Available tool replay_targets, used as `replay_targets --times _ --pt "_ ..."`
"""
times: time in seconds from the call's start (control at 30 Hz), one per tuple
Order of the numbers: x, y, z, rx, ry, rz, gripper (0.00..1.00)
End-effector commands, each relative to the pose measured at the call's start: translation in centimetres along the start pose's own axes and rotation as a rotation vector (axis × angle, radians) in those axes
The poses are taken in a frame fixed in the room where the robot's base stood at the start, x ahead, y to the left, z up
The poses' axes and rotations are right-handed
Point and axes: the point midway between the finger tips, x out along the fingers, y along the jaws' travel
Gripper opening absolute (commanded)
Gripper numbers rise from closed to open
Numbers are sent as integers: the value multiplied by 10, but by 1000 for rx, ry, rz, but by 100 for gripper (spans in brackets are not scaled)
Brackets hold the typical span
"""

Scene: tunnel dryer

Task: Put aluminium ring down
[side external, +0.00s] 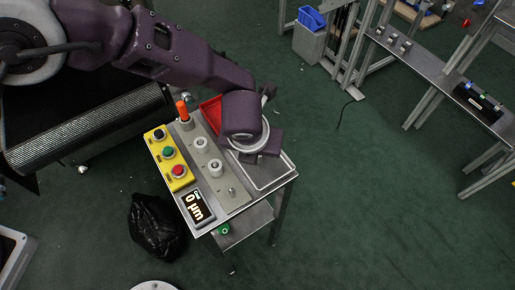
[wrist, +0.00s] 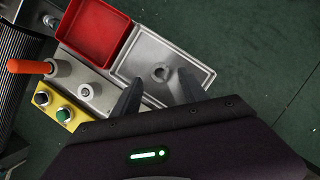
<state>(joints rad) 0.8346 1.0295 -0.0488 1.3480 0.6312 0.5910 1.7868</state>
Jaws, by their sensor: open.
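A small grey aluminium ring (wrist: 160,71) shows in the wrist view, lying on the floor of a shallow grey tray (wrist: 200,68). My gripper (wrist: 160,79) is open, with its two dark fingers to either side of the ring in the picture; I cannot tell how high they are above the tray. In the side external view my gripper (side external: 268,154) is over the right part of the small table, above the grey tray (side external: 275,183). The ring is hidden there behind my gripper.
A red tray (side external: 211,112) adjoins the grey tray. Left of them are a plate with round fixtures (side external: 216,167), an orange handle (side external: 182,109), a yellow button box (side external: 169,157) and a display reading 0 µm (side external: 197,207). A black bag (side external: 157,228) stands on the floor.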

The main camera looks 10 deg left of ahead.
Motion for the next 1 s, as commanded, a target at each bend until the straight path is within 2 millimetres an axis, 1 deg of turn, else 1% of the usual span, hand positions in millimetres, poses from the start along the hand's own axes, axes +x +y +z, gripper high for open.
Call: replay_targets --times 0.03,0.1,0.2,0.3,0.43,0.67,0.73,0.77,0.83,0.87,0.9,0.93,0.97,1.0 --pt "-14 -1 1 0 -2 -4 51" --pt "-34 -1 1 0 -3 -4 51" --pt "-58 -1 0 0 -2 -3 51" --pt "-74 -1 0 0 -1 -2 51" --pt "-84 0 0 1 0 -1 51" --pt "-85 0 0 0 0 0 51" --pt "-90 5 5 -36 -2 1 51" --pt "-97 12 11 -81 -4 3 51" --pt "-125 42 33 -278 -12 10 51" --pt "-142 61 43 -401 -16 13 51" --pt "-166 91 56 -592 -22 19 51" --pt "-185 116 61 -747 -26 24 51" --pt "-204 141 64 -907 -31 26 51" --pt "-229 174 64 -1124 -38 27 51"
